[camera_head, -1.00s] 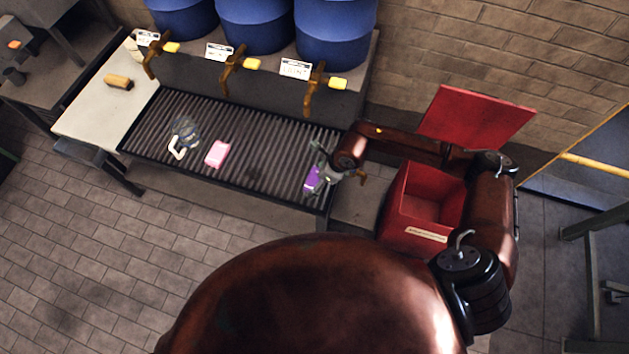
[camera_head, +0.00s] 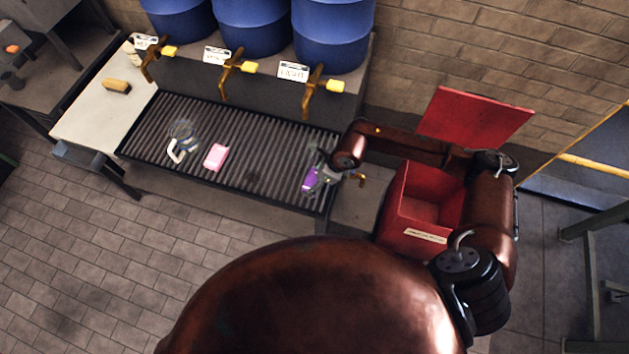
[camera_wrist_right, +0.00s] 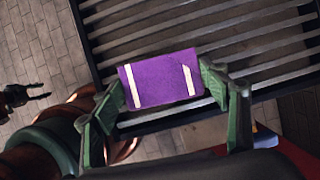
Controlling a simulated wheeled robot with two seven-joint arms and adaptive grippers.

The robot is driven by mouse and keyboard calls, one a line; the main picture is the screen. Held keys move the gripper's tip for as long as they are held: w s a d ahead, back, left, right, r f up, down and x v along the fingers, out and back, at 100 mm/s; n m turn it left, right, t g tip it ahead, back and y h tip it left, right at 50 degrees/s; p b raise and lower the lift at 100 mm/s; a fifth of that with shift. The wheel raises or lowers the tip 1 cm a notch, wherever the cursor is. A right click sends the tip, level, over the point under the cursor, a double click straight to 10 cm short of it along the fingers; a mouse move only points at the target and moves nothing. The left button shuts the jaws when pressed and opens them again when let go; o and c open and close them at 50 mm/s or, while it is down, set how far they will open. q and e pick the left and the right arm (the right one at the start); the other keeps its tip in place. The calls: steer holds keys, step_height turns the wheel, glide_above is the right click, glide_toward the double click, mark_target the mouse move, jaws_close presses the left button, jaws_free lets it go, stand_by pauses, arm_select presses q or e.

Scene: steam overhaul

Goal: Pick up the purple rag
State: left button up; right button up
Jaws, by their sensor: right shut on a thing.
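The purple rag (camera_head: 310,180) is at the right end of the slatted grate, and my right gripper (camera_head: 319,172) is over it. In the right wrist view the purple rag (camera_wrist_right: 162,80) is a flat folded block with two pale stripes, between the two green fingers of my right gripper (camera_wrist_right: 160,88). The fingers are shut on its left and right edges. I cannot tell whether it is clear of the slats. My left gripper is not in the head view; a dark claw at the left edge of the wrist view (camera_wrist_right: 38,91) may be it.
A pink block (camera_head: 216,157) and a pale hooked item (camera_head: 177,150) lie on the grate (camera_head: 255,150). Blue barrels (camera_head: 332,35) with brass taps stand behind. An open red bin (camera_head: 409,215) is to the right. A tan block (camera_head: 117,86) sits on the pale table at left.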

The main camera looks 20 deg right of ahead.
steer(key=s+r, duration=0.1)
steer(key=r, duration=0.1)
steer(key=s+r, duration=0.1)
steer(key=r, duration=0.1)
steer(key=s+r, duration=0.2)
steer(key=r, duration=0.1)
steer(key=shift+a+p, duration=0.15)
steer(key=shift+p, duration=0.15)
steer(key=s+r, duration=0.4)
steer(key=s, duration=0.6)
steer(key=shift+a+r, duration=0.3)
steer(key=shift+r, duration=0.1)
steer(key=o, duration=0.6)
steer(key=c, duration=0.4)
steer(key=shift+w, duration=0.1)
steer(key=shift+c, duration=0.3)
